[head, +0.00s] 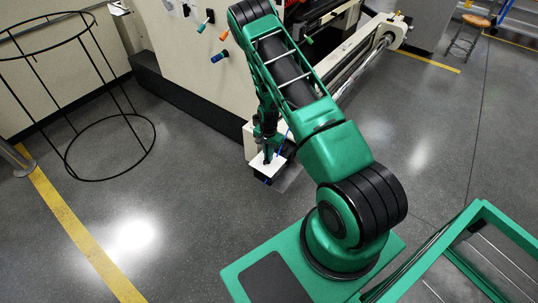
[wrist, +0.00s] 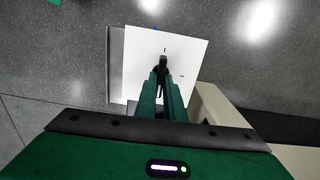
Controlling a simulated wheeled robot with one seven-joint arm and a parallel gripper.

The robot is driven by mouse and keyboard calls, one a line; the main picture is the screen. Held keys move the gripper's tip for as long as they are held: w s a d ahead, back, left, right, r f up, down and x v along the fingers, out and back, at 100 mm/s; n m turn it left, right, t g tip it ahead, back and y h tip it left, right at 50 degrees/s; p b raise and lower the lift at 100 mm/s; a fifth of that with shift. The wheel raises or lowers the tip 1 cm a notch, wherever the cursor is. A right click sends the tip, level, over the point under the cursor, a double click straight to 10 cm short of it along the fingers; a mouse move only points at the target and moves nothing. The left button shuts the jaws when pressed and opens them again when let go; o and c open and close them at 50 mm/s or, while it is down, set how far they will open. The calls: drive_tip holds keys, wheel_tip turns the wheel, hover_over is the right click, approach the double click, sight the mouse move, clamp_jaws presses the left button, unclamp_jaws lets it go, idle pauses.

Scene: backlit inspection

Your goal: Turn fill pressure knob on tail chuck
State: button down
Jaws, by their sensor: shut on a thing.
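A white square panel (wrist: 195,50) fills the middle of the wrist view, with small dark tick marks on its face. A black knob (wrist: 163,62) stands on the panel, between the tips of my gripper (wrist: 162,76). The green fingers are shut on the knob, and one tick lies just beyond it. In the head view the panel (head: 258,162) sits low on a dark box beside the cream machine's base, with my gripper (head: 267,150) above it. The knob is hidden there by my gripper.
The cream machine (head: 185,60) with coloured handles stands behind the arm. A roller (head: 370,55) runs to the right of the panel. A black wire ring stand (head: 108,148) is at left. Grey floor (head: 190,210) is clear left of the panel.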

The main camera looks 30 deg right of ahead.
drive_tip(key=n, duration=0.3)
drive_tip(key=a+n, duration=0.1)
drive_tip(key=n, duration=0.1)
drive_tip(key=shift+w+r, duration=0.1)
drive_tip(key=shift+w, duration=0.3)
drive_tip(key=n, duration=0.5)
drive_tip(key=shift+n, duration=0.4)
drive_tip(key=n, duration=0.4)
drive_tip(key=shift+d+n, duration=0.1)
drive_tip(key=shift+n, duration=1.2)
drive_tip(key=shift+s+d, duration=0.1)
drive_tip(key=shift+d, duration=0.05)
drive_tip(key=c, duration=1.9)
unclamp_jaws()
drive_tip(key=shift+o, duration=0.2)
drive_tip(key=shift+s, duration=0.1)
